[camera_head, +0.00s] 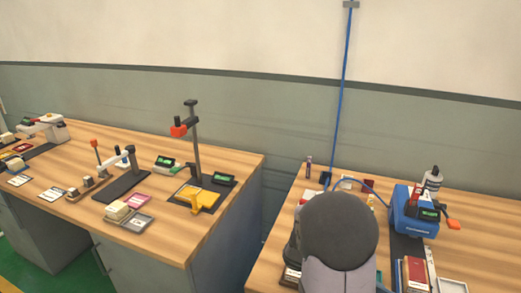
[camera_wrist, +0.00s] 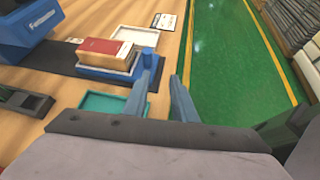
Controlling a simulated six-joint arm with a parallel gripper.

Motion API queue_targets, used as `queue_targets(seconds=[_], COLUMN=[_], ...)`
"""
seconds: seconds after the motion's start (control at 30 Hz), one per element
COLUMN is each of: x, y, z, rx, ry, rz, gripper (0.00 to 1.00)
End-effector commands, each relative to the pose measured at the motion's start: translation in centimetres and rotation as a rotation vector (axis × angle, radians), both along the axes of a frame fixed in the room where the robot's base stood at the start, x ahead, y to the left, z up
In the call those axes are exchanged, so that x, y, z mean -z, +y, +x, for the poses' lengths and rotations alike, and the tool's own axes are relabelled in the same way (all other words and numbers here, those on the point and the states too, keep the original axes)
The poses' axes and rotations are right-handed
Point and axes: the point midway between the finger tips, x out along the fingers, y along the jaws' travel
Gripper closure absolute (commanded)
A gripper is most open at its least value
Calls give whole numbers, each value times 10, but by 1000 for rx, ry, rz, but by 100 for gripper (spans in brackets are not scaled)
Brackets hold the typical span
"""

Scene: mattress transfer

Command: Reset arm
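My gripper (camera_wrist: 165,82) shows in the wrist view with its two blue-grey fingers apart and nothing between them. It is above the front edge of the wooden table (camera_wrist: 60,85), near a blue tray (camera_wrist: 120,72) that holds a red-topped block (camera_wrist: 104,50). In the head view my grey arm (camera_head: 340,230) rises in front of the right table and hides part of it. My fingertips are hidden in the head view.
A blue machine (camera_head: 412,212) with an orange handle stands on the right table, also at the wrist view's upper left (camera_wrist: 25,25). A white tray (camera_wrist: 135,36) and a teal tray (camera_wrist: 105,104) lie near the gripper. Green floor (camera_wrist: 225,50) is clear beside the table.

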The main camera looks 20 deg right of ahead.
Motion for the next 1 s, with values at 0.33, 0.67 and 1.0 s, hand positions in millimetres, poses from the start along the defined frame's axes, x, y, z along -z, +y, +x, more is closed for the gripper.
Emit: queue_targets(seconds=[0.33,0.67,1.0], x=[-21,-51,-51], y=[167,286,304], z=[26,54,58], rx=[353,704,775], ry=[-564,-893,-937], rz=[277,499,535], gripper=[75,75,75])
